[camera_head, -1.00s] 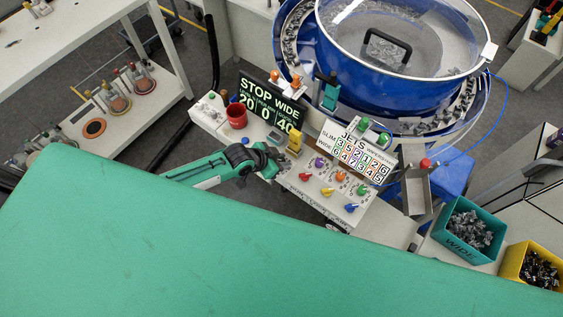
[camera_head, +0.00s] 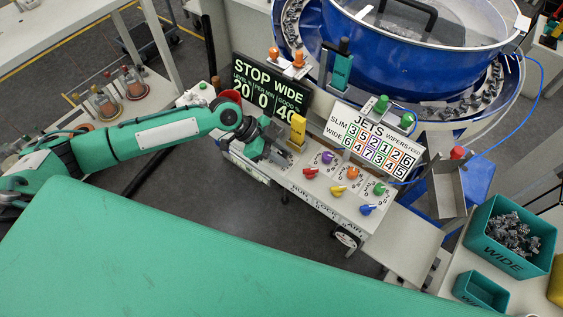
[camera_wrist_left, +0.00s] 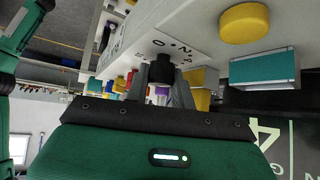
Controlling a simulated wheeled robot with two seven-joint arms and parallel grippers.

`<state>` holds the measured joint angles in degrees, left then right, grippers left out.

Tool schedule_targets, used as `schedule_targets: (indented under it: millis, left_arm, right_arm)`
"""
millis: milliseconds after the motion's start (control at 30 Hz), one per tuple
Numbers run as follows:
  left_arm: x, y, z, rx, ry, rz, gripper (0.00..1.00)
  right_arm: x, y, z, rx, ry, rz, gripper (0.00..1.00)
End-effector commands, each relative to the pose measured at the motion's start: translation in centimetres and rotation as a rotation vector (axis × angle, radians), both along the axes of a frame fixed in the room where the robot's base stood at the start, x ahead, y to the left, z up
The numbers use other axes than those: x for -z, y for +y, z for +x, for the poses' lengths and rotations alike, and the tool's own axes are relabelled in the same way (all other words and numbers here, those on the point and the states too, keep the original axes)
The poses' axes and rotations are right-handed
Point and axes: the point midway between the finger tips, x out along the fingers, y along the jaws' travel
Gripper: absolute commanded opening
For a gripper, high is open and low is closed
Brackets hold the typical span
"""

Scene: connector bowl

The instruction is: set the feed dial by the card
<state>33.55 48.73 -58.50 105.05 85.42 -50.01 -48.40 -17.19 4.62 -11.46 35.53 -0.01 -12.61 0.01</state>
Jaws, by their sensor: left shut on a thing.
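The card (camera_head: 372,148) stands at the back of the control panel. It is headed JETS, WIPERS and FEED, with SLIM and WIDE rows of boxed digits. A dark display (camera_head: 270,88) beside it reads STOP, WIDE, 20, 0, 40. My left gripper (camera_head: 272,152) is at the panel's left part, left of the coloured knobs. In the left wrist view my left gripper (camera_wrist_left: 160,90) is shut on a black dial (camera_wrist_left: 161,69), with printed marks beside it. The fingers hide much of the dial, and its setting is unclear. My right gripper is not in view.
Purple (camera_head: 327,157), orange (camera_head: 352,173), green (camera_head: 379,188), red (camera_head: 310,172), yellow (camera_head: 338,190) and blue (camera_head: 367,209) knobs sit close by on the panel. A yellow block (camera_head: 297,130) stands beside the gripper. A blue bowl feeder (camera_head: 400,85) is behind. A green surface (camera_head: 180,260) fills the foreground.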

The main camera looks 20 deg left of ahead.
Motion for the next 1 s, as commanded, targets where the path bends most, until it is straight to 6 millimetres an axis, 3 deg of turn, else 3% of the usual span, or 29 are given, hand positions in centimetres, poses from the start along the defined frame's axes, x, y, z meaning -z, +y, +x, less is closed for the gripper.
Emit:
schedule_targets:
  millis: [33,333,400,533,1000]
  left_arm:
    - [0.7,0.0,0.2,0.035,-0.003,-0.001,0.02]
    - [0.4,-0.1,0.1,0.288,-0.001,-0.003,0.02]
    - [0.3,-0.1,0.1,0.341,-0.002,-0.002,0.02]
    - [0.2,-0.1,0.1,0.424,-0.001,-0.001,0.02]
    - [0.0,0.0,0.0,0.561,0.001,0.001,0.02]
  right_arm:
    - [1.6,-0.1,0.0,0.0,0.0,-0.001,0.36]
    - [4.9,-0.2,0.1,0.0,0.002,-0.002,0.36]
    - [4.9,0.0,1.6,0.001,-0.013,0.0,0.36]
    - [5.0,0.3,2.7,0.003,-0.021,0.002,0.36]
    - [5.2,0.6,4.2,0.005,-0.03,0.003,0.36]
